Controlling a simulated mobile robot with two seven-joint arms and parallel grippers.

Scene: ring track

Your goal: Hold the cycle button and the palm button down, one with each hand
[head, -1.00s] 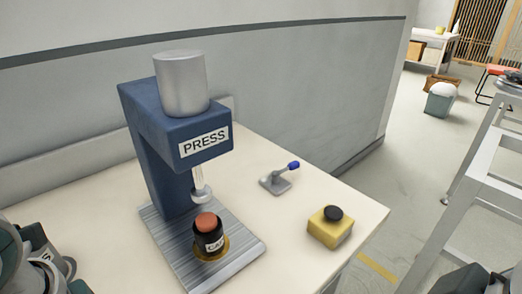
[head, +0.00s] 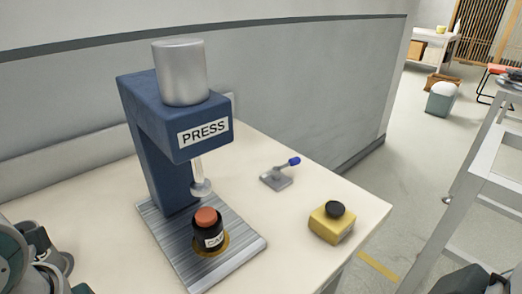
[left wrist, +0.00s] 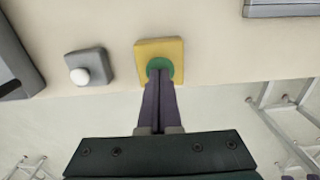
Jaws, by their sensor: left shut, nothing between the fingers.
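A yellow box with a black domed button (head: 335,209) stands near the right corner of the table in the head view. In the left wrist view a yellow box (left wrist: 174,46) carries a round green button (left wrist: 153,66). Neither button has a readable label, so I cannot tell which is the cycle button and which the palm button. My left gripper (left wrist: 159,78) is shut and empty, its fingertips over the green button and partly hiding it. Whether they touch or press it is unclear. My right gripper is not in view.
The blue press (head: 160,125) stands on the table (head: 295,240), with a black cap with an orange top (head: 207,228) on its base. A small blue-tipped lever (head: 278,176) stands behind. In the left wrist view a grey box with a white knob (left wrist: 80,75) sits left of the green button.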

